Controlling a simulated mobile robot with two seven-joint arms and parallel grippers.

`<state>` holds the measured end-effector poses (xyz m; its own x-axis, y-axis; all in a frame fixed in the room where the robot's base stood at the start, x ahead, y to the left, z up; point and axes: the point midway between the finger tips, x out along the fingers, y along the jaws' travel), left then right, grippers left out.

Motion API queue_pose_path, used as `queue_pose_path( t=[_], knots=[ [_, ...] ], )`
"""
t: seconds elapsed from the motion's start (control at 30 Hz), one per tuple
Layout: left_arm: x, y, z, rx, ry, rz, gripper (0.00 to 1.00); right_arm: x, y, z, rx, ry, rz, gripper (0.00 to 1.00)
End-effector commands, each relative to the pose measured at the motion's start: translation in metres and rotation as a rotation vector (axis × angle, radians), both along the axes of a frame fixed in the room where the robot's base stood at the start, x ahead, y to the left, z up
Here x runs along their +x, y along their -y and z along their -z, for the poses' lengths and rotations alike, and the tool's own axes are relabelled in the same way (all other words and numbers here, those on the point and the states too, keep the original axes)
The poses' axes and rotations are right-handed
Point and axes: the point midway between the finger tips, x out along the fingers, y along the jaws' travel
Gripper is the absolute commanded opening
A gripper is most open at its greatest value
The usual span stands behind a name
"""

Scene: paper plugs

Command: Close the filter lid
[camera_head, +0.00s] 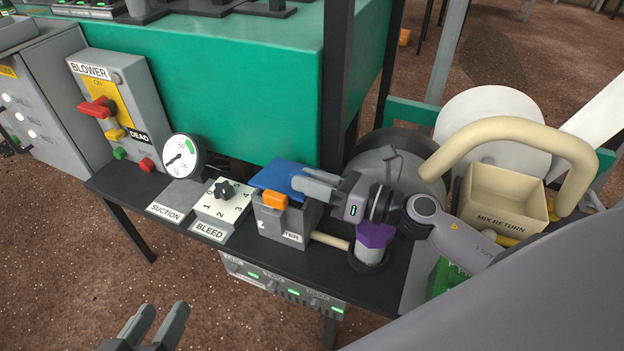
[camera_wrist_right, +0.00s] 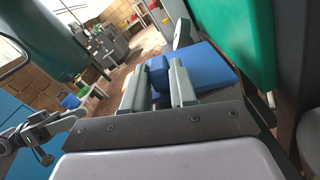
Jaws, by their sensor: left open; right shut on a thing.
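The filter box (camera_head: 283,226) is a grey box on the dark shelf, with its label partly covered. Its blue lid (camera_head: 277,176) lies over the top, and I cannot tell whether it sits flush. An orange latch (camera_head: 274,201) is at the box's front. My right gripper (camera_head: 300,184) reaches in from the right over the lid. In the right wrist view its fingers (camera_wrist_right: 159,88) are shut on a blue part of the lid (camera_wrist_right: 207,70). My left gripper (camera_head: 158,325) is open and empty at the bottom left, away from the box.
The bleed dial (camera_head: 222,205) and suction gauge (camera_head: 181,157) stand left of the box. The blower panel (camera_head: 112,110) is further left. A purple-topped cylinder (camera_head: 373,238) is just right of the box. A beige mix return bin (camera_head: 503,197) and thick curved hose (camera_head: 510,128) are at right.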

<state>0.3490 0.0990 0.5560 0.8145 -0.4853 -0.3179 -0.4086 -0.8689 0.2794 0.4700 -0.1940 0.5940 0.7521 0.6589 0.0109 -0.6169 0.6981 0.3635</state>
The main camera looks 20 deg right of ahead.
Motion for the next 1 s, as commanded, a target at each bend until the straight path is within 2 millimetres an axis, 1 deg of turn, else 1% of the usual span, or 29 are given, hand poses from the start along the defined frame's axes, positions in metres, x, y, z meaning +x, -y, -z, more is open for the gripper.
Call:
queue_pose_path(
  t=[0.03,0.13,0.17,0.2,0.23,0.4,0.43,0.53,1.0],
  knots=[
    [0.0,0.0,0.001,0.0,-0.001,0.0,0.52,-0.006,-0.005,0.012,0.011,-0.036,-0.016,0.0],
    [0.0,0.0,0.001,0.0,-0.001,0.0,0.52,-0.006,-0.005,0.012,0.01,-0.035,-0.016,0.0],
    [0.0,0.0,0.001,0.0,-0.001,0.0,0.52,-0.006,-0.005,0.012,0.01,-0.035,-0.016,0.3],
    [0.0,0.0,0.001,0.0,-0.001,0.0,0.52,-0.006,-0.005,0.012,0.01,-0.034,-0.017,0.43],
    [0.0,0.0,0.001,0.0,-0.001,0.0,0.52,-0.006,-0.005,0.012,0.009,-0.035,-0.016,0.49],
    [0.0,0.0,0.001,0.0,-0.001,0.0,0.52,-0.004,-0.004,0.011,0.005,-0.029,-0.011,0.49],
    [0.0,0.0,0.001,0.0,-0.001,0.0,0.52,-0.006,-0.006,0.012,0.011,-0.036,-0.019,0.49],
    [0.001,0.0,0.002,-0.003,-0.001,-0.002,0.52,-0.007,-0.005,0.013,0.01,-0.035,-0.018,0.49],
    [0.0,0.0,0.014,-0.002,0.001,-0.001,0.52,-0.031,0.017,0.012,0.009,-0.031,-0.016,0.49]
  ],
)
